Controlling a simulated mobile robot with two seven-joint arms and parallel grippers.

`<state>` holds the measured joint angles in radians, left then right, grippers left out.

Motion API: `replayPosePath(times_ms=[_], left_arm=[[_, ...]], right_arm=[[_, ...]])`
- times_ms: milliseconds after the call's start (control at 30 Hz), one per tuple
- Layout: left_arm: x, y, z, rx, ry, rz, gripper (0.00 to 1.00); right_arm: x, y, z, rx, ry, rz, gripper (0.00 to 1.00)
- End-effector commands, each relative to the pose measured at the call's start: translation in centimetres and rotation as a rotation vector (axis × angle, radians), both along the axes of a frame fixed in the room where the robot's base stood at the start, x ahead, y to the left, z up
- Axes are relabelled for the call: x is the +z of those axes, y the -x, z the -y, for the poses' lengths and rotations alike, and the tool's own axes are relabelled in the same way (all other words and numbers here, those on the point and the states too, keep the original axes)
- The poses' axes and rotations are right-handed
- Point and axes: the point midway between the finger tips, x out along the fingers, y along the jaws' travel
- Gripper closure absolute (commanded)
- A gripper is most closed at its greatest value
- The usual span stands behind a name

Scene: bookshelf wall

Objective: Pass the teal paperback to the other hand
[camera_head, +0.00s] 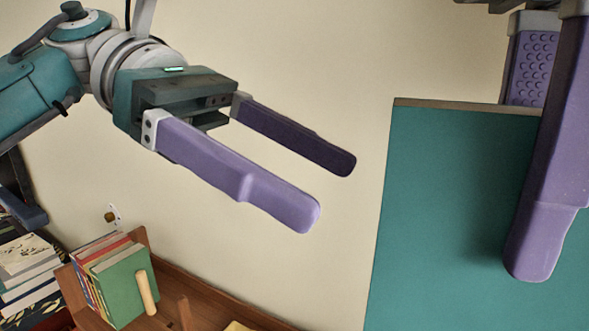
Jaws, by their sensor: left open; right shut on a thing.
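The teal paperback (440,215) fills the right side of the head view, its cover facing me and its page edge showing along the top. It runs out of the picture at the bottom and right. My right gripper (530,180) is shut on it from above, one purple finger in front of the cover and the other partly hidden behind the book. My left gripper (330,195) is open and empty. Its two purple fingers point to the right toward the book, with a gap of bare wall between their tips and the book's left edge.
A wooden shelf (210,295) runs along the lower left, with a green book (127,287) and other upright books in a wooden rack. A pile of books (28,262) lies at the far left. The pale wall behind the grippers is clear.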

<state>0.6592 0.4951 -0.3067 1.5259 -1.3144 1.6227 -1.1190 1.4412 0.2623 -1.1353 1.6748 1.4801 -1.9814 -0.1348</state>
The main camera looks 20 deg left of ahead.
Motion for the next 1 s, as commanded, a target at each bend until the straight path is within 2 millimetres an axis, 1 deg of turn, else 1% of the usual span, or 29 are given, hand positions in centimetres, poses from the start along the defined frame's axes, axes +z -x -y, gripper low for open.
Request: replayPosePath(times_ms=[167, 267, 500, 633, 800, 1000], left_arm=[[-1.2, 0.6, 1.2, -0.017, -0.025, -0.014, 0.2], [-1.8, 0.9, 2.8, -0.017, -0.021, -0.015, 0.2], [-3.6, 1.6, 7.3, -0.017, -0.019, -0.015, 0.2], [-4.4, 1.9, 9.2, -0.014, -0.018, -0.015, 0.2], [-5.0, 2.1, 10.6, -0.013, -0.02, -0.014, 0.2], [-5.2, 2.2, 11.0, -0.013, -0.02, -0.013, 0.2]], right_arm=[[0.1, 0.0, 0.0, 0.0, -0.002, 0.002, 1.0], [0.1, 0.0, 0.0, 0.0, -0.002, 0.002, 1.0], [0.1, 0.0, 0.0, 0.0, -0.002, 0.002, 1.0], [0.1, 0.0, 0.0, 0.0, -0.002, 0.002, 1.0], [0.1, 0.0, 0.0, 0.0, -0.002, 0.002, 1.0], [0.1, 0.0, 0.0, 0.0, -0.002, 0.002, 1.0]])
